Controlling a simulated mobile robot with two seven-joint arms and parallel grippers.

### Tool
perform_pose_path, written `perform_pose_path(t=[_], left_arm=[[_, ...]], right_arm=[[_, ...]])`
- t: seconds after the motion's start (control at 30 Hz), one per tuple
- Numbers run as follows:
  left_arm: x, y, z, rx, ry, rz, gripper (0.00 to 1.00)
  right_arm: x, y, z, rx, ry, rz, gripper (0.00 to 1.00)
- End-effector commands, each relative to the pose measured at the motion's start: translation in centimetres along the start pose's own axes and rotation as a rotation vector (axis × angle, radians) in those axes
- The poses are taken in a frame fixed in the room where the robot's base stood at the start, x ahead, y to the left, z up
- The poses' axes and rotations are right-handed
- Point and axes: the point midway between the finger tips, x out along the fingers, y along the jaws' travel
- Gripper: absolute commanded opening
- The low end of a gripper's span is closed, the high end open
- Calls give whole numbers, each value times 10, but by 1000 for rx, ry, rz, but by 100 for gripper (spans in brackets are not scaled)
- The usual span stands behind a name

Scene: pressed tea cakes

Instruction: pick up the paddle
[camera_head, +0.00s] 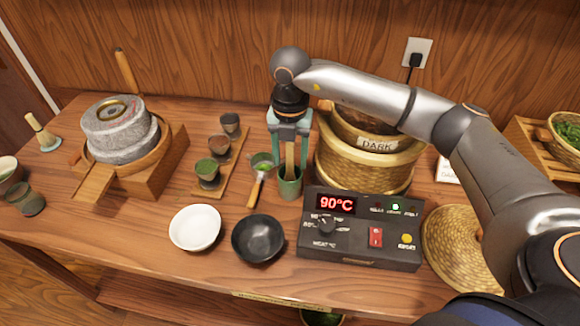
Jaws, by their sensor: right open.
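The wooden paddle (289,160) stands upright in a green cup (290,186), left of the steamer basket. Its upper end is hidden under my right gripper. My right gripper (289,158) points down from above, with its jaws open and one finger on each side of the paddle. I cannot tell whether either finger touches the paddle. My left gripper is not in view.
The steamer basket (345,170) marked DARK stands close at the right. The 90°C control box (352,255) is in front. A green-headed scoop (258,180), white bowl (195,229), black bowl (257,239) and stone mill (118,140) lie leftward. A woven lid (455,250) lies at right.

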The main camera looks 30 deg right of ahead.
Motion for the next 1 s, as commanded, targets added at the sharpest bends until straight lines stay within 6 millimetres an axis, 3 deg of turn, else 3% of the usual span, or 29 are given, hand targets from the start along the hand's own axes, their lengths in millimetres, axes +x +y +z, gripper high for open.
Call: perform_pose_path(t=[0.13,0.37,0.87,1.0], left_arm=[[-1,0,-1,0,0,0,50],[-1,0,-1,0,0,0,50],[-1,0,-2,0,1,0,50],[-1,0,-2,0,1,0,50]], right_arm=[[13,0,0,0,0,0,57],[15,0,0,0,-1,1,57],[14,0,0,0,-1,1,1],[14,0,0,0,-1,1,0]])
